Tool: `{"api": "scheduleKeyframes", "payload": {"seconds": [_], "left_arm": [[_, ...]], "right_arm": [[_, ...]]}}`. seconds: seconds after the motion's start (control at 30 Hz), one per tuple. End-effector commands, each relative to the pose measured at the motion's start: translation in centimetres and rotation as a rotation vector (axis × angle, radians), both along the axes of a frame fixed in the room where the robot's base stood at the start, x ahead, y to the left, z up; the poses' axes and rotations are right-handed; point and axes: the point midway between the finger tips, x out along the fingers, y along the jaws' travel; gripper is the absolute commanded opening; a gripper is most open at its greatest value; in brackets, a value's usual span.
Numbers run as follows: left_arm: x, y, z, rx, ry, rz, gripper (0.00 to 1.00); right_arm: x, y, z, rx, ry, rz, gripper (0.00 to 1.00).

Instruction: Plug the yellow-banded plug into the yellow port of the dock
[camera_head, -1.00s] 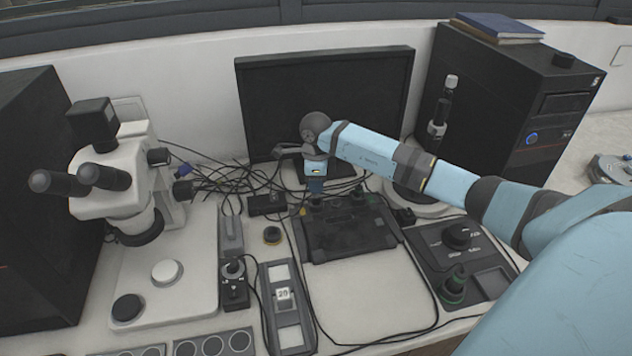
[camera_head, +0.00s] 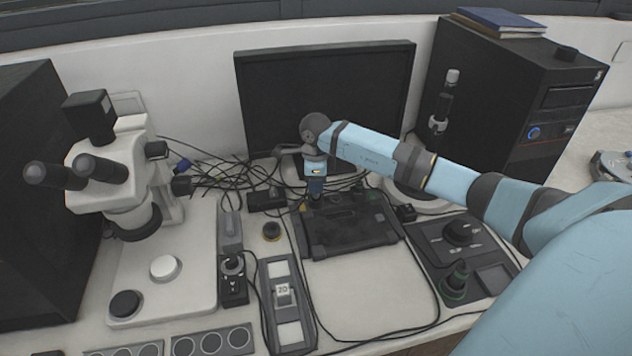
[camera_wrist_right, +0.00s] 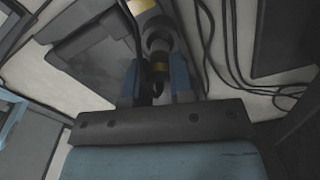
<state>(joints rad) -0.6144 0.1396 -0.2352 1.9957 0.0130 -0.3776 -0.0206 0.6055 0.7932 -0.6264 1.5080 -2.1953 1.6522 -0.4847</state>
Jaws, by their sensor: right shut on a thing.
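My right gripper (camera_head: 316,194) is low over the back left part of the black dock (camera_head: 345,243), in front of the monitor. In the right wrist view the blue fingers of my right gripper (camera_wrist_right: 156,88) are closed on a dark plug with a yellow band (camera_wrist_right: 160,67). The plug's front end is at a grey round collar (camera_wrist_right: 158,42). I cannot tell whether it is inside or only against it. A yellow mark (camera_wrist_right: 140,5) shows beyond the collar. The yellow port itself is not clearly visible. My left gripper is not in view.
Loose black cables (camera_head: 225,178) lie behind and left of the dock. A microscope (camera_head: 120,190) stands at the left. A black control box (camera_head: 462,258) is right of the dock. The white table in front of the dock is mostly clear, with a cable crossing it.

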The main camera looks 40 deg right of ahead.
Motion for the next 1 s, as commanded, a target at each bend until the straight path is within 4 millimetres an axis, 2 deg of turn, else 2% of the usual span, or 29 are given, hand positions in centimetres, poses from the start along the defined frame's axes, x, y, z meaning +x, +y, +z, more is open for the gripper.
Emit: {"api": "scheduleKeyframes", "payload": {"seconds": [0.37, 1.0], "left_arm": [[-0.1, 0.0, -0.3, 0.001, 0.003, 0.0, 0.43], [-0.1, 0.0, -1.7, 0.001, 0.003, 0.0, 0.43]], "right_arm": [[0.0, 0.0, -0.2, 0.0, 0.0, 0.0, 0.05], [0.0, 0.0, -2.1, 0.0, 0.0, 0.0, 0.05]]}}
